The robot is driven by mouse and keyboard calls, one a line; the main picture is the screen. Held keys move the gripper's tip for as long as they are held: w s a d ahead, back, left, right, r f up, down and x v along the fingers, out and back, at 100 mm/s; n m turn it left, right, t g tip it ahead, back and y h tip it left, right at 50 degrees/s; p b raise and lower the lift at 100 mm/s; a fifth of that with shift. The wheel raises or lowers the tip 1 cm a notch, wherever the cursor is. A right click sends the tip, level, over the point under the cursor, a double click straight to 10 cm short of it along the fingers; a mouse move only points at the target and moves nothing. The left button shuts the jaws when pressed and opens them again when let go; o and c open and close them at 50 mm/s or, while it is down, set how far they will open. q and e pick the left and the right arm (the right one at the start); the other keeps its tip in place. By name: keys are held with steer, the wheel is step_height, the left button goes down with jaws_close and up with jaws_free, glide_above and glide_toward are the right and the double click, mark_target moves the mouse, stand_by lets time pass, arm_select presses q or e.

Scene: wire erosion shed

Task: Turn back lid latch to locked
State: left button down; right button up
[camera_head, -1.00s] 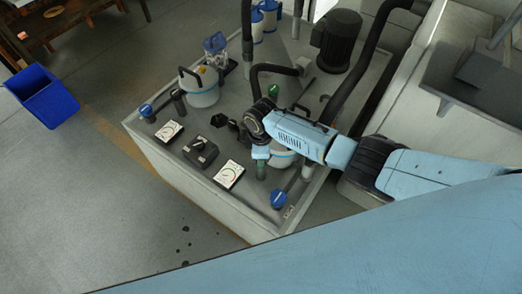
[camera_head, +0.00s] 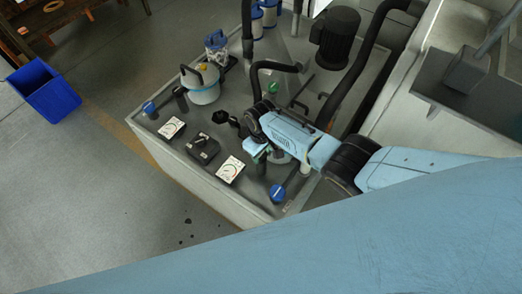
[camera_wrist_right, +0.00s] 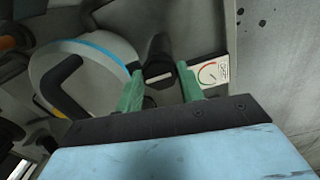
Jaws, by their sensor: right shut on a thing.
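A white round lid housing with a blue band and dark handle sits mostly under my right arm; it shows best in the wrist view (camera_wrist_right: 85,75). Beside it is a dark upright latch knob (camera_wrist_right: 158,68) with a pale bar on its top. My right gripper (camera_wrist_right: 160,88) has its green fingers on either side of this knob and is shut on it. In the head view the right gripper (camera_head: 259,154) is over the front of the grey cabinet top, and the arm partly hides the lid. I cannot read whether the latch is locked. My left gripper is not in view.
A second white lidded pot (camera_head: 203,88) stands at the back left of the cabinet. A dial gauge (camera_head: 230,169), a black box (camera_head: 202,148) and a blue-ended handle (camera_head: 278,193) are near the gripper. A black motor (camera_head: 336,36) and hoses stand behind. A blue bin (camera_head: 43,89) is on the floor.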

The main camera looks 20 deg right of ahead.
stand_by(0.6)
steer(key=o, duration=1)
steer(key=shift+r+p, duration=0.35)
steer(key=shift+r, duration=0.15)
step_height(320, 180, up, 12)
steer(key=p, duration=0.3)
steer(key=shift+r+p, duration=0.2)
steer(key=shift+p, duration=0.2)
